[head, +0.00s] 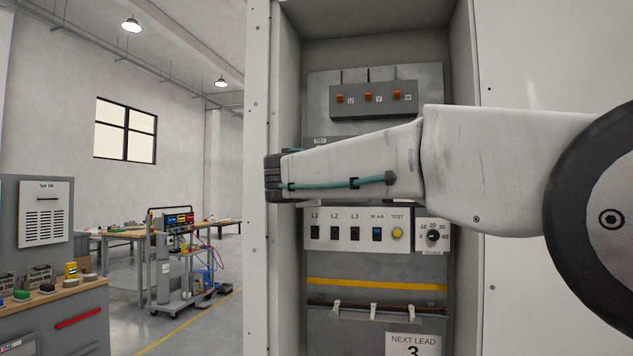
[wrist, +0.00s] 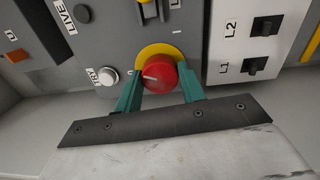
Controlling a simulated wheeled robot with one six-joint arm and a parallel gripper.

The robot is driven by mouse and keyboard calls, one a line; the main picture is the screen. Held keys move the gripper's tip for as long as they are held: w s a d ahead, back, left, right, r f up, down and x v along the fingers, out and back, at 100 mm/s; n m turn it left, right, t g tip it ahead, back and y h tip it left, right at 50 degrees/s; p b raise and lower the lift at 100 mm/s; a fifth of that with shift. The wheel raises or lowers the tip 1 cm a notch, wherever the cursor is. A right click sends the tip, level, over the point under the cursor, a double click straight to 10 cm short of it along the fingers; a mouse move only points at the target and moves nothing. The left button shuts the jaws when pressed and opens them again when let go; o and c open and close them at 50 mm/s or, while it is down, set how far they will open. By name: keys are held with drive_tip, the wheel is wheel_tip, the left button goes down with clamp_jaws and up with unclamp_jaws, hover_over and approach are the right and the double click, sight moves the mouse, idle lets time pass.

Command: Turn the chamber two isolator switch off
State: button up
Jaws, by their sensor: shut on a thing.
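A red rotary knob (wrist: 162,78) on a yellow round plate (wrist: 150,49) shows in the wrist view, with a pale mark on its face pointing left. I take it for the isolator switch; no chamber two label is readable. My gripper (wrist: 160,88) has its two green fingers on either side of the knob, shut on it. In the head view my arm covers the knob and the fingers.
Beside the knob are a white round button (wrist: 107,76) and a white panel with black rocker switches (wrist: 266,25). Orange switches (head: 368,97) are above my arm. A yellow button (head: 397,233) and a dial (head: 433,235) are below. The cabinet's side walls enclose the panel.

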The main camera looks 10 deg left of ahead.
drive_tip(key=shift+n, duration=2.3)
drive_tip(key=o, duration=1)
drive_tip(key=shift+c, duration=0.2)
drive_tip(key=s, duration=0.7)
drive_tip(key=shift+s+a+f, duration=0.15)
drive_tip(key=shift+s+a, duration=0.2)
drive_tip(key=shift+s, duration=0.05)
